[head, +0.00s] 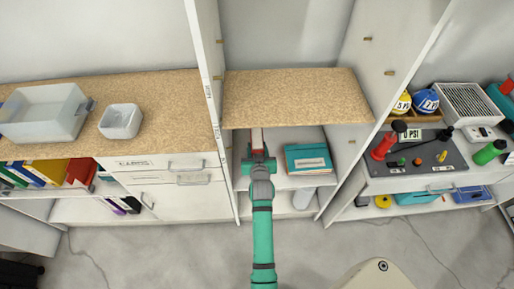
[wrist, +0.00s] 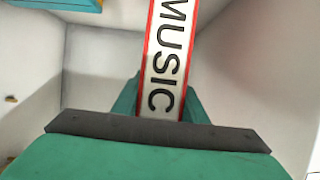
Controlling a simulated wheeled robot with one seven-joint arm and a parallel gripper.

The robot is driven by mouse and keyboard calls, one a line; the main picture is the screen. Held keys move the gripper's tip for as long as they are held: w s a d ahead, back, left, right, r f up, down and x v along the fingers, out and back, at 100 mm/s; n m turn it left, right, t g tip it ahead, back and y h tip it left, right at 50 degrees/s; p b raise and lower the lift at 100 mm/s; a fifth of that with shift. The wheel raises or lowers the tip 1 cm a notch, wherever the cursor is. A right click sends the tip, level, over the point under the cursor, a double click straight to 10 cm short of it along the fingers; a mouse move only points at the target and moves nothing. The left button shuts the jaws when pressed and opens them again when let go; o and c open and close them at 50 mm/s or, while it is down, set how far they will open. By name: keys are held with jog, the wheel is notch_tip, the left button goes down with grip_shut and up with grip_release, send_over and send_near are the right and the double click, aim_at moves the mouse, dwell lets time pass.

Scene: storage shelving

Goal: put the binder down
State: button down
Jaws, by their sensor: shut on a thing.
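The binder (head: 257,139) has a red edge and a white spine, and it stands upright in my gripper (head: 258,158) inside the middle shelving bay, under the wooden board. In the wrist view the binder (wrist: 167,60) shows its spine with the word MUSIC, slightly tilted in the picture. My green gripper (wrist: 160,108) is shut on its near end, with a finger on either side. The binder's far end is hidden under the board in the head view. I cannot tell whether its lower edge touches the shelf.
A teal box-like item (head: 308,159) with a white label lies on the same shelf to the right. The wooden board (head: 295,97) covers the bay from above, and white upright panels (head: 205,75) close its sides. A pale cylinder (head: 304,198) stands below.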

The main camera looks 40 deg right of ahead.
jog(key=c, duration=1.1)
grip_release()
jog(key=v, duration=1.2)
jog(key=shift+r, duration=0.1)
